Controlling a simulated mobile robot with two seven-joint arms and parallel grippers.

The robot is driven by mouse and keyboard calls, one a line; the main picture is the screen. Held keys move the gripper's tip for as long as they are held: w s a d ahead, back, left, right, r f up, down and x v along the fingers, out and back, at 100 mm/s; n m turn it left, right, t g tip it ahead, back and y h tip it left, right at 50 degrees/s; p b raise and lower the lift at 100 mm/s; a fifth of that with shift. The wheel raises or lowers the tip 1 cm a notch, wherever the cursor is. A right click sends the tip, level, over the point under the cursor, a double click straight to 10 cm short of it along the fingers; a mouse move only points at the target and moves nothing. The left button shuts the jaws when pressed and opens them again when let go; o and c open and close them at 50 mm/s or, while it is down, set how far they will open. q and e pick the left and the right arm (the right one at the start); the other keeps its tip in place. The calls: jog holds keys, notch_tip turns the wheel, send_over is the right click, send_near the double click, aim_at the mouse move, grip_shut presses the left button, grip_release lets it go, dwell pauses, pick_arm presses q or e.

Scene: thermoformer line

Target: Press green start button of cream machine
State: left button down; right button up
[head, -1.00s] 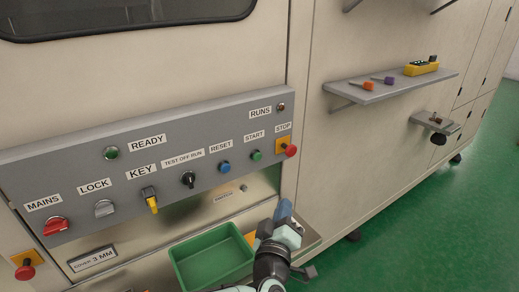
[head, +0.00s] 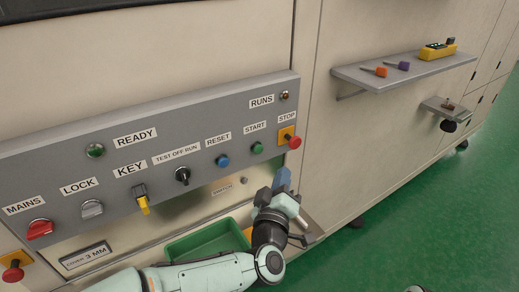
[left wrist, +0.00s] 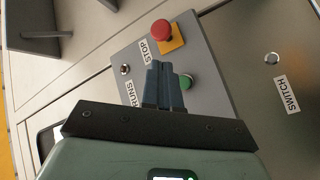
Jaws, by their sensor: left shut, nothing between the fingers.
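The cream machine (head: 190,48) carries a grey control panel (head: 205,125). The green start button (head: 257,148) sits under the START label, between the blue RESET button (head: 222,160) and the red STOP button (head: 294,142). My left gripper (head: 282,176) is shut and empty, below and right of the start button, under the STOP button. In the left wrist view the shut fingers (left wrist: 163,72) point at the panel; the green button (left wrist: 186,82) shows just right of them, partly hidden. I cannot see contact.
Left on the panel are a yellow key (head: 143,205), a grey lock knob (head: 92,209) and a red mains switch (head: 40,229). A green tray (head: 195,245) lies below the panel, near my left arm. A shelf (head: 405,72) with small tools juts out at right.

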aim_at(258, 149)
pick_arm(q)
jog(key=w+a, duration=0.4)
jog(key=w, duration=0.1)
jog(key=shift+w, duration=0.35)
jog(key=shift+a, duration=0.1)
dwell(1.7)
jog(key=shift+w+a, duration=0.25)
jog(key=shift+w, duration=0.1)
jog(key=shift+w+a, duration=0.35)
jog(key=shift+w, duration=0.1)
dwell(1.0)
jog(key=shift+s+d, duration=0.1)
jog(key=shift+s, duration=0.05)
jog(key=shift+s+d+b, duration=0.35)
jog(key=shift+s+d, duration=0.1)
jog(key=shift+s, duration=0.2)
